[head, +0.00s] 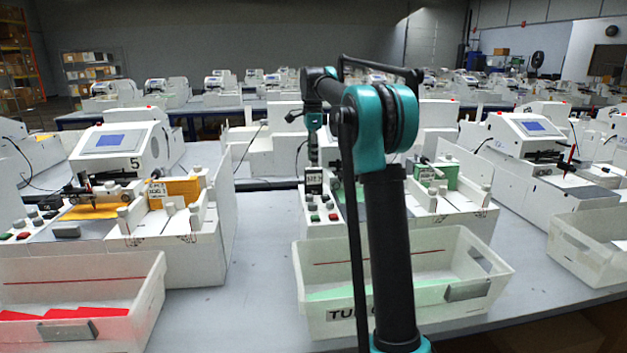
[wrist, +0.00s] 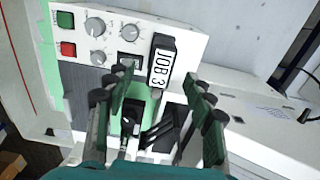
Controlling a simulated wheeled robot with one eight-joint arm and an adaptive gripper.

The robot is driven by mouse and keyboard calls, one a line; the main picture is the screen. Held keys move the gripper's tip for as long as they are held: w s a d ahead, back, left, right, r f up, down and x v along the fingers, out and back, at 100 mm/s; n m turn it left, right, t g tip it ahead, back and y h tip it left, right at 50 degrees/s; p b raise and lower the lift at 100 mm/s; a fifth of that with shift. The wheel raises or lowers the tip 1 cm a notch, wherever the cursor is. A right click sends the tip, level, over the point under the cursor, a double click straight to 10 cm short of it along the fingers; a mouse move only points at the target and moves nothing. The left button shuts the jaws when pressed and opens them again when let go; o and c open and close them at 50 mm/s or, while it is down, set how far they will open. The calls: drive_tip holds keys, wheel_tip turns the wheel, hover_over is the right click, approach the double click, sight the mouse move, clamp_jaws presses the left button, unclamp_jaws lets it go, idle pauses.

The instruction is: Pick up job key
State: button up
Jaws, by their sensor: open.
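The job key is a black tag with a white label reading JOB 3 (wrist: 161,64). In the wrist view it stands at the edge of a white control panel (wrist: 190,42), just past my fingertips. My gripper (wrist: 158,87) is open, with one finger to each side below the key and nothing held between them. In the head view a small black tag with a white label (head: 314,181) shows at the middle machine, just below my wrist. My fingers cannot be made out clearly there, and my arm covers part of that machine.
The panel carries a green button (wrist: 65,19), a red button (wrist: 68,49) and several knobs. A translucent bin (head: 480,262) stands in front of the middle machine. A plotter marked 5 (head: 125,150) stands left, with a bin of red sheets (head: 95,270) before it.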

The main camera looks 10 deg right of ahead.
sight(313, 169)
wheel_tip(313, 169, down, 5)
drive_tip(key=shift+d+r, duration=0.1)
drive_tip(key=shift+d, duration=0.05)
drive_tip(key=shift+w, duration=0.1)
drive_tip(key=shift+c, duration=0.2)
drive_tip(key=c, duration=1.1)
drive_tip(key=shift+c, duration=0.2)
wheel_tip(313, 169, up, 20)
